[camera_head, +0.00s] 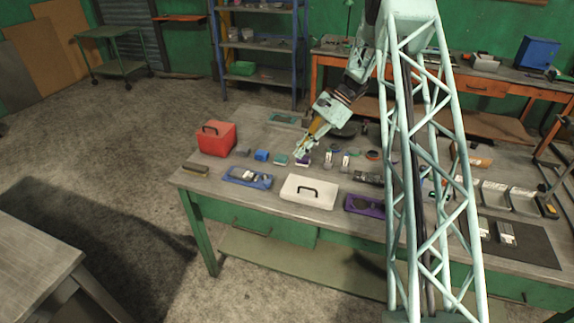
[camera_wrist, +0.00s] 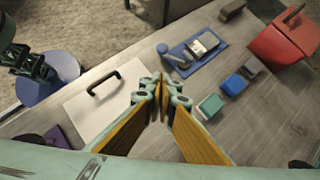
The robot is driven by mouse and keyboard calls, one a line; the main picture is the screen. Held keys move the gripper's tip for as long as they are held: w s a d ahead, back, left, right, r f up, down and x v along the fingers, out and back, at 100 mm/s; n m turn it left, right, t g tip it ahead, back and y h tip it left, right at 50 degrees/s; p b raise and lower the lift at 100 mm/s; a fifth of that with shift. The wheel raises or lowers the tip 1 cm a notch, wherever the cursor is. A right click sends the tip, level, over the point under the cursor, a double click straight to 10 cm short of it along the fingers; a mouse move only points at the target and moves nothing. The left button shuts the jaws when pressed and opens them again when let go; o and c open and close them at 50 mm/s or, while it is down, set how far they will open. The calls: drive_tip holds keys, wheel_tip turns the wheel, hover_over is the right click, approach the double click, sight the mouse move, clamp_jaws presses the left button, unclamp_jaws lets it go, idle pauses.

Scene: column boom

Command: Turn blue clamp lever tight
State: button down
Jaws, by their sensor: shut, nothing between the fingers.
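The blue clamp (camera_head: 248,177) sits near the front left edge of the green workbench, left of a white case. In the wrist view the blue clamp (camera_wrist: 207,57) shows as a flat blue plate carrying a pale grey block. Its blue lever (camera_wrist: 174,57) has a round knob and sticks out on the left side, toward the white case. My gripper (camera_head: 299,151) is above the bench, behind the white case and right of the clamp. In the wrist view my gripper (camera_wrist: 160,82) is shut and empty, its fingertips apart from the lever.
The white case (camera_head: 309,191) with a black handle stands close beside the clamp. A red box (camera_head: 216,139), a blue block (camera_head: 262,155) and a teal block (camera_head: 281,160) lie behind it. A purple tray (camera_head: 365,206) lies to the right.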

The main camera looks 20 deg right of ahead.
sight(266, 180)
drive_tip(key=x, duration=1)
drive_tip(key=shift+s+a, duration=0.1)
drive_tip(key=shift+a, duration=0.95)
drive_tip(key=shift+a+f, duration=0.2)
drive_tip(key=shift+a, duration=0.7)
drive_tip(key=shift+s+b, duration=0.1)
drive_tip(key=shift+b, duration=0.2)
